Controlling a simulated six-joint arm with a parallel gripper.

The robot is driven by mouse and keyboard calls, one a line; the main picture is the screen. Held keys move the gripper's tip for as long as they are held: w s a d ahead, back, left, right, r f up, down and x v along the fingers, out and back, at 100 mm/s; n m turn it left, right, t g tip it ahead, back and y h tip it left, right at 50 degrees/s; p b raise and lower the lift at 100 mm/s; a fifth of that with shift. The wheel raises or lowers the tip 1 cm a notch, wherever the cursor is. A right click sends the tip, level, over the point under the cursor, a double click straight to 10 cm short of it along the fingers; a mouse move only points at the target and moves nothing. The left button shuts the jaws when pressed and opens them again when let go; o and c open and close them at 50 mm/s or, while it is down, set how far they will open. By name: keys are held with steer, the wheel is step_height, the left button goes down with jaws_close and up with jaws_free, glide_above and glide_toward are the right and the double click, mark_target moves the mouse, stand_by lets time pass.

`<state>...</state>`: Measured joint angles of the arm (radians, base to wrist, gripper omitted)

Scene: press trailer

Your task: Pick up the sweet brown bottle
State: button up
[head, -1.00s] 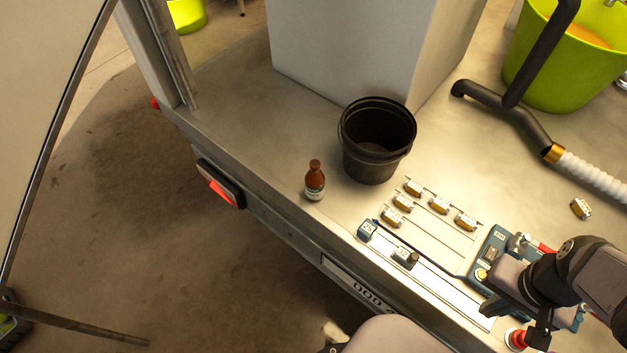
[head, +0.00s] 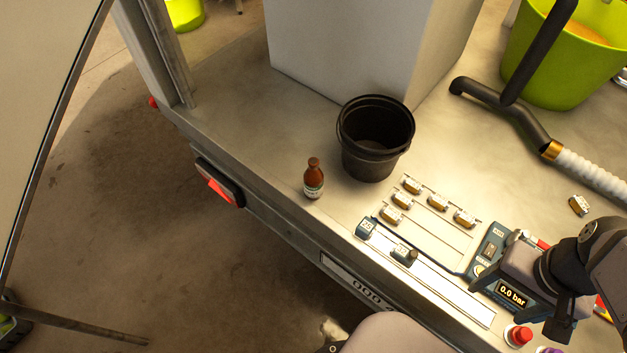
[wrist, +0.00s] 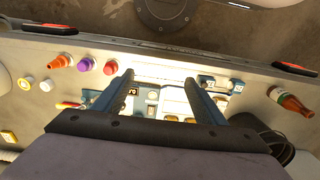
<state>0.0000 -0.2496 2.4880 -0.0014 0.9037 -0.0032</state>
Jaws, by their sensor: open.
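The brown bottle (head: 314,180) has a reddish-brown body and a pale label. It stands upright on the metal deck near its edge, left of the black bucket. It also shows at the right side of the wrist view (wrist: 291,103), apart from my gripper. My gripper (wrist: 158,82) is open and empty, its two blue fingers spread over the blue press device.
The black bucket (head: 362,166) stands close beside the bottle. Several small labelled pieces (head: 437,203) lie in racks between the bottle and the press device (head: 492,246). A large white box (head: 345,50) stands behind. The deck left of the bottle is clear.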

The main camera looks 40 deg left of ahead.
steer(key=w+a+n+t+y+b, duration=0.15)
steer(key=w+a, duration=0.35)
steer(key=a, duration=0.5)
steer(key=w+a+n+t+y+b, duration=0.1)
steer(key=w+a+t+y+b, duration=0.15)
steer(key=w+a, duration=0.45)
steer(key=w+a+n+t+y+b, duration=0.2)
steer(key=w+a+t, duration=0.15)
steer(key=a, duration=0.85)
steer(key=t+y+b, duration=0.1)
steer(key=t+b, duration=0.4)
steer(key=t, duration=0.2)
glide_above(310, 184)
steer(key=w+d, duration=0.2)
steer(key=w, duration=0.2)
steer(key=s+t+h+b, duration=0.1)
steer(key=s+t+b, duration=0.15)
steer(key=s, duration=0.65)
steer(key=shift+m, duration=0.35)
steer(key=f, duration=1.2)
steer(key=f+p, duration=0.1)
steer(key=f, duration=0.5)
steer(key=shift+w+a+f, duration=0.15)
steer(key=shift+w+a, duration=0.05)
steer(key=shift+w, duration=0.15)
steer(key=shift+p+x, duration=0.75)
steer(key=shift+x, duration=2.9)
steer(key=shift+f, duration=0.15)
